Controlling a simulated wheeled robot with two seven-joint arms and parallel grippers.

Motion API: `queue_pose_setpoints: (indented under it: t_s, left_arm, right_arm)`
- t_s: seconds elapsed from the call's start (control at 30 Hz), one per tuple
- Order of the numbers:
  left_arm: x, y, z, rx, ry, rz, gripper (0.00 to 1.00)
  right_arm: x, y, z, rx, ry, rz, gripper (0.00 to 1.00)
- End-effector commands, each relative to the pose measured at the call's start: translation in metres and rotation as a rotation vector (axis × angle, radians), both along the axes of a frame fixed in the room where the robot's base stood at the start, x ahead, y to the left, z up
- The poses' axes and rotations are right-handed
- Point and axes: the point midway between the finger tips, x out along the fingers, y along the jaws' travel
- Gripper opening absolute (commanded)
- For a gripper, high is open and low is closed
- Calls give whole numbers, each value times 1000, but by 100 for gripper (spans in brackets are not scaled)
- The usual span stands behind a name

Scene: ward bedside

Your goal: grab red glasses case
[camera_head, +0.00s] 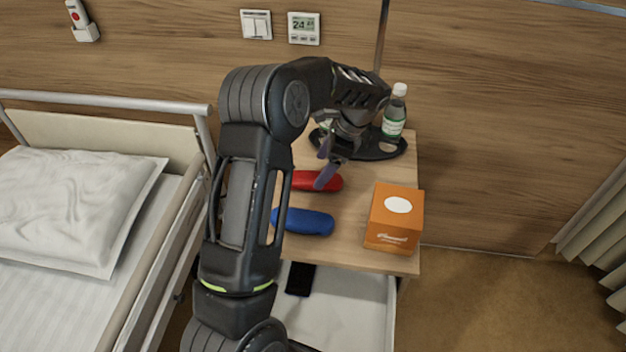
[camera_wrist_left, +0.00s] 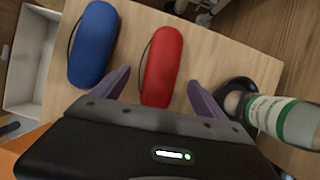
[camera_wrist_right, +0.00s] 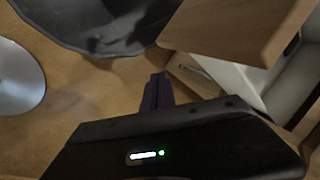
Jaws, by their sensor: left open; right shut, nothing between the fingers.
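The red glasses case (camera_head: 327,181) lies on the bedside table, its left part hidden behind my left arm in the head view. My left gripper (camera_head: 325,165) is open above it. In the left wrist view the red glasses case (camera_wrist_left: 163,67) shows between the two spread fingers of my left gripper (camera_wrist_left: 155,92), with nothing gripped. A blue glasses case (camera_head: 304,222) lies nearer on the table, and it also shows in the left wrist view (camera_wrist_left: 94,45). My right gripper (camera_wrist_right: 158,92) is shut and empty, beside and below a wooden table edge.
An orange box (camera_head: 393,229) stands at the table's right front. A bottle (camera_head: 394,115) stands on a dark tray (camera_head: 385,151) at the back. An open drawer (camera_head: 345,306) below the tabletop (camera_head: 345,252) holds a dark phone-like object (camera_head: 300,279). A bed (camera_head: 75,215) is at left.

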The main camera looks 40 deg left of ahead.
Motion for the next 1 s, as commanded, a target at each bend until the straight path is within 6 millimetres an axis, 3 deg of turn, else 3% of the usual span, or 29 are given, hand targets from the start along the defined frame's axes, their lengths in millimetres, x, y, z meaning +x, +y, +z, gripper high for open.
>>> queue_pose_setpoints:
  t_s: [0.33,0.7,1.0]
  left_arm:
    - [-1,2,-4,0,2,1,83]
    - [-8,18,-46,0,2,0,83]
    - [-8,18,-49,0,0,0,83]
  right_arm:
    - [0,0,1,0,0,0,0]
    - [0,0,7,0,0,0,0]
    - [0,0,6,0,0,0,0]
